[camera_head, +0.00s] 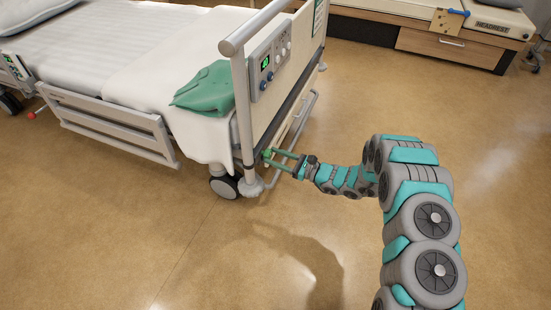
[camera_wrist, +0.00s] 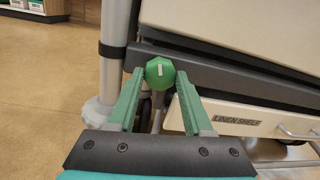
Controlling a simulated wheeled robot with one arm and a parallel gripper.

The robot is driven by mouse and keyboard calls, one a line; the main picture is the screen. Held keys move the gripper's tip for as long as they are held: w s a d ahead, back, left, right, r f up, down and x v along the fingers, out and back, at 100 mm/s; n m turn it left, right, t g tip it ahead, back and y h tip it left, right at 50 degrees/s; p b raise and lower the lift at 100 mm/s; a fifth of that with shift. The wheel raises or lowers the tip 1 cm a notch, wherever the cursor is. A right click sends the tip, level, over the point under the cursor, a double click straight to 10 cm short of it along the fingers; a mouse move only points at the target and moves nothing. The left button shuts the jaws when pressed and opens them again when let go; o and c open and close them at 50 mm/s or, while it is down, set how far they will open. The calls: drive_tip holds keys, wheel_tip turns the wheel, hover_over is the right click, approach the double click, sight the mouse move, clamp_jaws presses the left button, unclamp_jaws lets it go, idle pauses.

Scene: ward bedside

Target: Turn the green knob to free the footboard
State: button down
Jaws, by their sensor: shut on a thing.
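The green knob (camera_wrist: 160,73) sits on the dark rail at the foot of the bed, near the corner post. A short pale mark on its face stands almost upright, leaning slightly. My gripper (camera_wrist: 158,86) has its two green fingers on either side of the knob, shut on it. In the head view my gripper (camera_head: 268,156) reaches the lower corner of the footboard (camera_head: 272,92), and the knob is small and mostly hidden by the fingers there. The footboard stands upright between its posts, with a control panel (camera_head: 270,62) on its outer face.
A shelf front marked "LINEN SHELF" (camera_wrist: 238,121) with a metal rail (camera_wrist: 300,133) lies right of the knob. A bed wheel (camera_head: 226,187) stands below the corner. A green cloth (camera_head: 205,88) lies on the mattress. The floor around my arm is clear.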

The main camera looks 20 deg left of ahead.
drive_tip(key=shift+f+n+g+y+b, duration=0.1)
drive_tip(key=shift+n+g+y+b, duration=0.15)
drive_tip(key=shift+n+b, duration=3.35)
drive_tip(key=shift+f+n+g+y+b, duration=0.15)
drive_tip(key=shift+n+g+b, duration=0.2)
drive_tip(key=shift+n+b, duration=3.2)
drive_tip(key=shift+n+p, duration=0.3)
drive_tip(key=shift+n, duration=0.35)
drive_tip(key=shift+c, duration=1.6)
unclamp_jaws()
drive_tip(key=shift+r, duration=0.1)
drive_tip(key=shift+d, duration=0.1)
drive_tip(key=d+p, duration=0.1)
drive_tip(key=d, duration=0.6)
drive_tip(key=shift+s+d+f, duration=0.25)
drive_tip(key=shift+d+f, duration=0.05)
drive_tip(key=shift+f, duration=0.05)
